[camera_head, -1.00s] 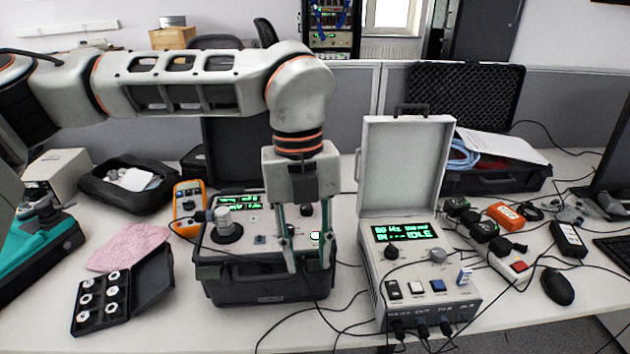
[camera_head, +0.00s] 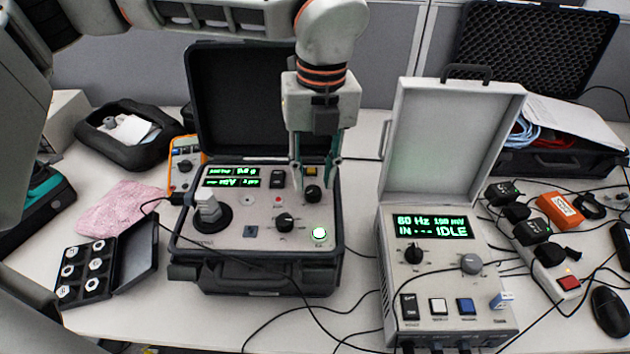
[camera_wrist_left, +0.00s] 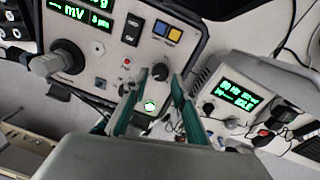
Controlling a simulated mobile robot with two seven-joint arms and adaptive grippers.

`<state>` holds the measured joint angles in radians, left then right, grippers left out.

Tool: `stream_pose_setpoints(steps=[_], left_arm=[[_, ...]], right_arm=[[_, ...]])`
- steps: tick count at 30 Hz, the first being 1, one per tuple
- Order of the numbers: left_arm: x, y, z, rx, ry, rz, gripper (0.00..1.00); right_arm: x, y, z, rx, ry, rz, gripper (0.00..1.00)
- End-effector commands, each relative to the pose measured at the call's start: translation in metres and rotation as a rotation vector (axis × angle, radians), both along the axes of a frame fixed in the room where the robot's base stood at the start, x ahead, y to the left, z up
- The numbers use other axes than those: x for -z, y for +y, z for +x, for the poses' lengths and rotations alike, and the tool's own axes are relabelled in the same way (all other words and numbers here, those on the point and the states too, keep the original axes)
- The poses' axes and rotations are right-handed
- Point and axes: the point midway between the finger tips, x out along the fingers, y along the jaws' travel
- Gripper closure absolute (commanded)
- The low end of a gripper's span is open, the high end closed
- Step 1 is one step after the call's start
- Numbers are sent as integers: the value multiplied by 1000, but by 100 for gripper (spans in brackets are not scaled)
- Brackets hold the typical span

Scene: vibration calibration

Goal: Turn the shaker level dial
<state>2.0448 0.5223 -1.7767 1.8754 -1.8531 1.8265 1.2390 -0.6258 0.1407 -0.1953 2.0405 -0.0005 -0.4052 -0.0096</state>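An open black case (camera_head: 255,277) with a grey panel stands left of centre in the head view. Its panel carries a black dial (camera_head: 312,194) at the upper right and a second black dial (camera_head: 285,221) lower down. A lit green button (camera_head: 319,234) is near the front. My left gripper (camera_head: 314,188) points down at the upper right dial, with its fingers apart on either side of it in the head view. The wrist view shows this dial (camera_wrist_left: 160,71) just beyond the open fingertips (camera_wrist_left: 154,82). I cannot tell whether they touch it. My right gripper is not in view.
A grey box (camera_head: 445,280) with an IDLE screen and raised lid stands to the right. A round black mount (camera_head: 211,221) with a metal piece is at the panel's left. A small black tray of nuts (camera_head: 85,270) lies far left. Cables cross the table front.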

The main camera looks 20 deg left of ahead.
Motion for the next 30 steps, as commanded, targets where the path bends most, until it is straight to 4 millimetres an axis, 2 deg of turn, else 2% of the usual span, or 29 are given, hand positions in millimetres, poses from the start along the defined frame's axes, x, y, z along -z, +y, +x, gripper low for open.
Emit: stream_pose_setpoints(steps=[1,6,16,17,19,20,30], left_arm=[[9,0,-1,2,5,0,73],[23,1,-1,0,1,-2,73],[26,1,-1,1,-1,-2,73],[26,1,-1,1,-1,-2,78],[26,1,-1,1,0,-1,96],[26,1,-1,1,0,-1,100],[25,1,-1,27,-1,-1,100]], right_arm=[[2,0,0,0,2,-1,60],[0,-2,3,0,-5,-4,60],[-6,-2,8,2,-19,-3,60],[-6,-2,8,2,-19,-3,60],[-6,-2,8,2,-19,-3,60],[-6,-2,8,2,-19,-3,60],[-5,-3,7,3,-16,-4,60]])
